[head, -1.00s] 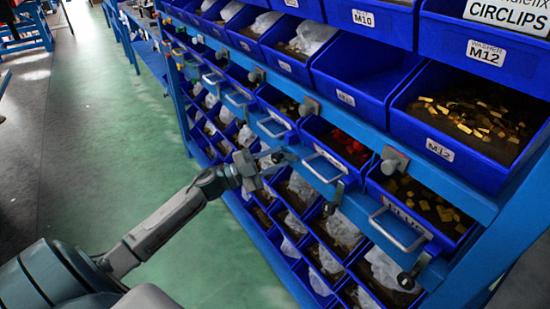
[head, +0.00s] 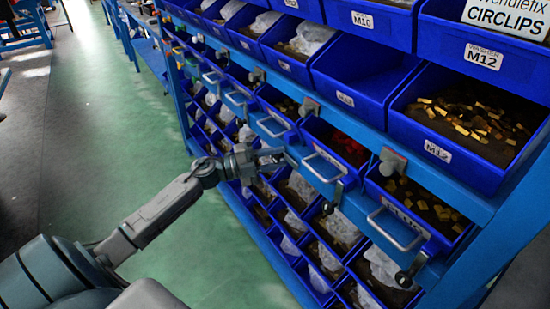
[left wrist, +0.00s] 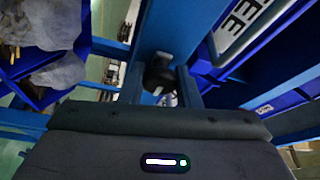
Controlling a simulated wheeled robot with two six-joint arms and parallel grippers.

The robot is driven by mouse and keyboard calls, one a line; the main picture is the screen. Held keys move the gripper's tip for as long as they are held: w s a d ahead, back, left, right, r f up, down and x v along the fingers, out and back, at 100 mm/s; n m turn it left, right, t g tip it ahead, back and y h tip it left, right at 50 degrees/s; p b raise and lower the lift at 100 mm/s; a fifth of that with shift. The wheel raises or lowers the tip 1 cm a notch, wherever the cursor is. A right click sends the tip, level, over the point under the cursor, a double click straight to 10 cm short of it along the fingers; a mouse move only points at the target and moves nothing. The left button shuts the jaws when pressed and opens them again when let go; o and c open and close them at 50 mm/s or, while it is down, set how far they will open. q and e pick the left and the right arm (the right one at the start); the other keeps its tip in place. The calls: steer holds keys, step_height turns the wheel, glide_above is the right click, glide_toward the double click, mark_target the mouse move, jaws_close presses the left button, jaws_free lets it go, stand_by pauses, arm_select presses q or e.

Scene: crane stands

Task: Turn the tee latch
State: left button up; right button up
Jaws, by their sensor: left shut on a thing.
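My left gripper (head: 279,156) reaches in from the left to the front of the blue rack, below a pull handle. In the left wrist view its two fingers (left wrist: 163,88) are closed on a small dark latch knob (left wrist: 158,72) standing out from a blue rail. In the head view that latch is mostly hidden by the gripper. Similar dark latches show to the right, one beside a drawer handle (head: 333,197) and one lower down (head: 412,271). My right gripper is not in view.
Grey knobs (head: 393,161) sit along the blue rail (head: 455,190), with metal handles (head: 398,228) below it. Blue bins (head: 470,125) of small parts fill the rack. The green floor (head: 110,120) left of the rack is clear.

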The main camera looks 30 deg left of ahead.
mark_target(273, 160)
arm_select(q)
steer(key=o, duration=0.9)
steer(key=shift+c, duration=0.2)
steer(key=shift+o, duration=0.6)
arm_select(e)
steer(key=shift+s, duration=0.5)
arm_select(q)
steer(key=shift+s+a+f, duration=0.15)
steer(key=shift+s+a, duration=0.25)
steer(key=shift+s, duration=0.05)
steer(key=v, duration=0.4)
steer(key=shift+s+a+b, duration=0.25)
steer(key=shift+b, duration=0.15)
steer(key=shift+p+v, duration=0.55)
steer(key=shift+v, duration=1.95)
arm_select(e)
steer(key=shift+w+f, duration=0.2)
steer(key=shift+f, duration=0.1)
